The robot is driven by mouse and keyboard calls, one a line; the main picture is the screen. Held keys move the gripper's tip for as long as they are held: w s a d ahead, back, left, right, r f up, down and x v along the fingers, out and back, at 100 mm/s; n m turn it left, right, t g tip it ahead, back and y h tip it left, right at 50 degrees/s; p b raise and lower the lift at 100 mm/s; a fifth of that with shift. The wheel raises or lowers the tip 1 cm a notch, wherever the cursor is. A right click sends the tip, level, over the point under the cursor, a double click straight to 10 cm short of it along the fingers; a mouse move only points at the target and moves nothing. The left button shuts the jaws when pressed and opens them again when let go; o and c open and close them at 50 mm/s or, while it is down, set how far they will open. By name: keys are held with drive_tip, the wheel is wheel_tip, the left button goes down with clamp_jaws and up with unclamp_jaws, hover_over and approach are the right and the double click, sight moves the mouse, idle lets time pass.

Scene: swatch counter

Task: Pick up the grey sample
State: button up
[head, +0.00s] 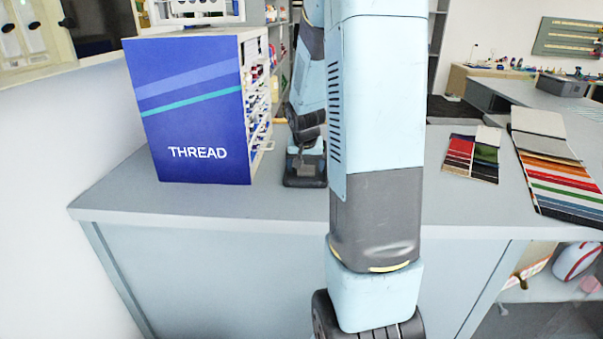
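A fan of long sample strips (560,170) lies on the right of the counter, with grey pieces (538,122) at its far end. A smaller set of colour swatches (472,158) lies to its left, with a pale grey-white piece (488,135) at its upper right corner. I cannot tell which of these grey pieces is the grey sample. The far end of my arm, with my gripper (305,170), is low over the counter beside the thread cabinet, left of both sets and apart from them. My large arm link partly covers it, and its fingers cannot be made out.
A blue cabinet marked THREAD (195,110) stands on the left of the grey counter (275,205), close to my arm's end. The counter between my arm and the swatches looks clear. Another counter (570,100) stands behind at right.

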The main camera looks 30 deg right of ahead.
drive_tip(key=c, duration=1.1)
